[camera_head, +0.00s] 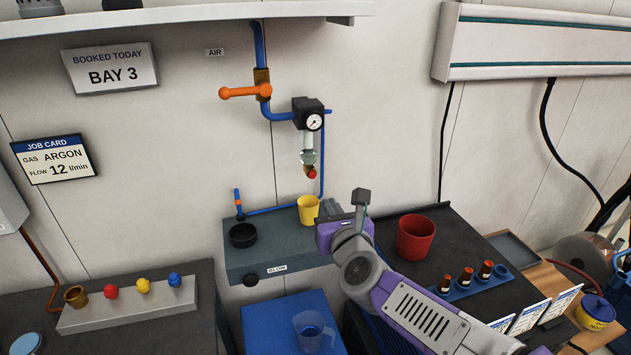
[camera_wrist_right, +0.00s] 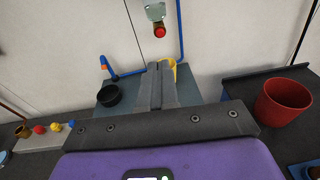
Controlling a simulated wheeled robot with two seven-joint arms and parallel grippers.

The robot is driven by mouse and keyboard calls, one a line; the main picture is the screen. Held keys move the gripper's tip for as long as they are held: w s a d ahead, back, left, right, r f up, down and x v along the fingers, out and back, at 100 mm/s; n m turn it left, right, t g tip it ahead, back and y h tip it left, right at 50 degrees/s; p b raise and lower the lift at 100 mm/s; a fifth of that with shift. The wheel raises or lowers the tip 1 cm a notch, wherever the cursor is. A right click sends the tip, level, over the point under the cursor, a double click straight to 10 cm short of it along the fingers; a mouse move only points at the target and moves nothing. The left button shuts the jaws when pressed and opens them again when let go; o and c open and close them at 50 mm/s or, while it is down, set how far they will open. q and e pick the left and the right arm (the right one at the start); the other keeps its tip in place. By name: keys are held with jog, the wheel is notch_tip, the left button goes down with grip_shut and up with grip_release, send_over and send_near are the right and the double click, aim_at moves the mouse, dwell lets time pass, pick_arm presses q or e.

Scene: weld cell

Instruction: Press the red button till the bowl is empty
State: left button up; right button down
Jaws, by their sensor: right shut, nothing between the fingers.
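The red button (camera_head: 312,174) sits at the bottom end of the clear bowl (camera_head: 308,157), under the gauge on the blue air pipe. The bowl's lower part looks grey-green and rounded; I cannot tell its liquid level. The button also shows at the top of the right wrist view (camera_wrist_right: 159,31). My right gripper (camera_head: 362,194) is shut and empty, to the right of the button and a little lower, apart from it. In the wrist view its fingers (camera_wrist_right: 161,68) partly hide the yellow cup (camera_head: 308,209), which stands on the grey shelf below the button. My left gripper is out of view.
The shelf (camera_head: 245,262) also bears a black round dish (camera_head: 243,235). An orange valve handle (camera_head: 240,92) sticks out above left. A red bucket (camera_head: 416,238) stands right of my arm. A clear jug (camera_head: 312,333) stands on blue below. The wall left of the button is clear.

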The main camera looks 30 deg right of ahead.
aim_at(313, 176)
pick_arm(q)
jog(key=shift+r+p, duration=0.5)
pick_arm(e)
jog(key=x, duration=1.3)
jog(key=shift+w+d, duration=0.2)
jog(key=shift+w, duration=0.2)
